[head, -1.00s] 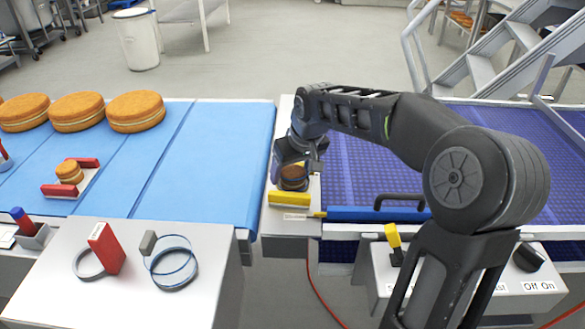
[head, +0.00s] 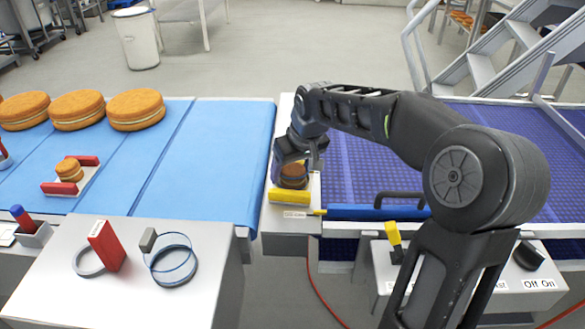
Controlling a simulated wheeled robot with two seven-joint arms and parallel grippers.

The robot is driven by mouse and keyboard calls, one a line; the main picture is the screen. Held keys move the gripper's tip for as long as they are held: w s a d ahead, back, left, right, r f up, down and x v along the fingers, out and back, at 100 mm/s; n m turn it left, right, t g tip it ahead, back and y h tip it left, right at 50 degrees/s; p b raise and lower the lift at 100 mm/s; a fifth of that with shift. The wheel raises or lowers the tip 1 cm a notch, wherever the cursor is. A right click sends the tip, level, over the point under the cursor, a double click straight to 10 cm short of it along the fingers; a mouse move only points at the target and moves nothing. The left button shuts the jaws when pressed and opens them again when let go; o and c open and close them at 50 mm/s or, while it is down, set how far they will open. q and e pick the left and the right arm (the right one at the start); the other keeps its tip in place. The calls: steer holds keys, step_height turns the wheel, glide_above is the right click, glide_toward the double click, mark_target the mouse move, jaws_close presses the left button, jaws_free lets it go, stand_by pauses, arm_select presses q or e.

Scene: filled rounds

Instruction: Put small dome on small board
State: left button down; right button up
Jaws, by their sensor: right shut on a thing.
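My right gripper (head: 297,163) points down at the near end of the light metal strip between the two belts. It is shut on the small dome, whose see-through outline is hard to make out under the fingers. A small filled round (head: 293,178) shows just below the fingers, on a small board with a yellow end block (head: 290,197). I cannot tell whether the dome touches the board. Another small board (head: 87,186) with red end blocks lies on the blue belt and carries a small filled round (head: 69,169). My left gripper is not in view.
Large filled rounds (head: 136,110) stand along the back of the blue belt (head: 215,150). A ring with a red block (head: 106,246) and a clear ring-shaped piece (head: 172,264) lie on the near metal top. A blue bar with a black handle (head: 400,199) lies right of the board.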

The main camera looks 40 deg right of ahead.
steer(key=shift+s+f, duration=0.1)
steer(key=shift+f, duration=0.15)
steer(key=o, duration=1.2)
steer(key=shift+c, duration=0.2)
steer(key=shift+o, duration=1.3)
steer(key=shift+r, duration=0.1)
steer(key=shift+r, duration=0.15)
steer(key=shift+r+p, duration=2.6)
steer(key=shift+r, duration=0.8)
